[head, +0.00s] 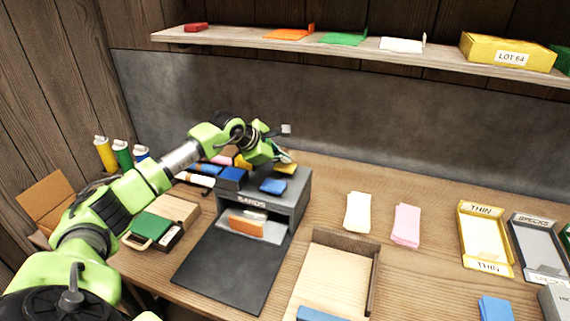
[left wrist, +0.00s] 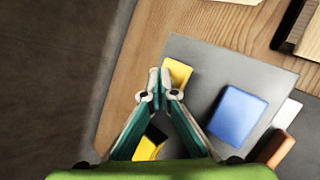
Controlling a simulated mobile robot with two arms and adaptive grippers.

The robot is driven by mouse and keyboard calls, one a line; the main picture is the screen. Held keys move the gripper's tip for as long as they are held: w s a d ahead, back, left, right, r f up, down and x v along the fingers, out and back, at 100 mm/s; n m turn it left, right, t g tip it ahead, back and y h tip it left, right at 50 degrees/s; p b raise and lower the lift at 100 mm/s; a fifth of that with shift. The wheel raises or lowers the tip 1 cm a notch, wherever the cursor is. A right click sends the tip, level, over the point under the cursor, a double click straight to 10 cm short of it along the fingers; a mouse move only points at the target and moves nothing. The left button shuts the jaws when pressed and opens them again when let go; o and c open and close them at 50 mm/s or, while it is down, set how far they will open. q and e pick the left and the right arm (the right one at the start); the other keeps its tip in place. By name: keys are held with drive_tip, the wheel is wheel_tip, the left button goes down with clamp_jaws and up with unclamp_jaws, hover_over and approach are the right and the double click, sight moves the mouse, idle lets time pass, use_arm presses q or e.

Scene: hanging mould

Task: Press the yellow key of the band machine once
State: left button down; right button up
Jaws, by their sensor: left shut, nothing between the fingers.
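The band machine (head: 296,194) is a dark grey box with lettering on its front edge, standing on the bench. On its top are a blue key (head: 272,186) and, behind it, the yellow key (head: 286,168), partly hidden by my gripper. My left gripper (head: 280,157) is shut and empty at the yellow key. In the left wrist view its closed fingertips (left wrist: 160,84) overlap the left edge of the yellow key (left wrist: 179,71); the blue key (left wrist: 238,115) lies to the right. I cannot tell whether the tips touch the key. My right gripper is not in view.
Orange and white pieces (head: 247,226) sit in the machine's front opening, above a dark sloping plate (head: 225,266). Several coloured blocks lie left of the machine. A wooden tray (head: 335,275) stands in front right. A shelf (head: 350,49) runs along the back wall.

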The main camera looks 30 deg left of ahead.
sight(283, 166)
use_arm(q)
drive_tip(key=shift+r, duration=0.4)
drive_tip(key=shift+r+p, duration=1.5)
drive_tip(key=shift+r, duration=1.05)
